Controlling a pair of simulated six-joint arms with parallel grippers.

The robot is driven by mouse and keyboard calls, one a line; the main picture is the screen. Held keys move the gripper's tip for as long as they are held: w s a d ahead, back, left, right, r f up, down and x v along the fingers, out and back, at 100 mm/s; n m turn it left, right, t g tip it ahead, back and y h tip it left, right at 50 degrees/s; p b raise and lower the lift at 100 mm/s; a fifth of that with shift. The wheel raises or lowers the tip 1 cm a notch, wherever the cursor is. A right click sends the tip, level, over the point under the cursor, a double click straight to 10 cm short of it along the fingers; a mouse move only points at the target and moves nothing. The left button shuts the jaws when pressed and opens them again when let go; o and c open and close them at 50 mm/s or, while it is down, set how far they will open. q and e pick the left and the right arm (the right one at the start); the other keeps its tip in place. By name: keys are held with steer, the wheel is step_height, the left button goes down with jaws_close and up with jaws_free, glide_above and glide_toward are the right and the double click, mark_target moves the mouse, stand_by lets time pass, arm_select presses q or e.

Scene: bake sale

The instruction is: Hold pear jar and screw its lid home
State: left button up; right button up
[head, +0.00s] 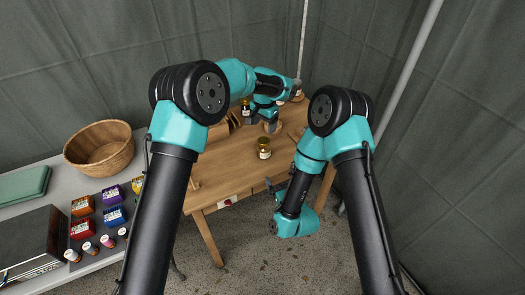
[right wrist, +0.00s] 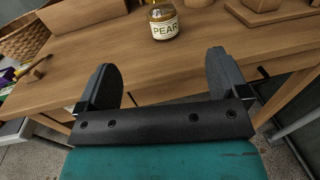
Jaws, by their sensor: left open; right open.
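The pear jar (head: 264,153) is a small glass jar with yellowish contents and a pale label. It stands upright on the wooden table near the front edge. My right gripper (right wrist: 163,82) is open and empty at the table's front edge, short of the jar.
A second dark jar (head: 245,108) stands further back, beside my left arm. A wooden board (right wrist: 268,10) lies right of the pear jar. A side table on the left holds a wicker basket (head: 99,149), coloured boxes and small bottles. Bare wood surrounds the pear jar.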

mark_target(266, 148)
steer(key=shift+w, duration=0.15)
steer(key=x, duration=1.7)
steer(key=shift+a, duration=0.1)
steer(key=shift+c, duration=0.3)
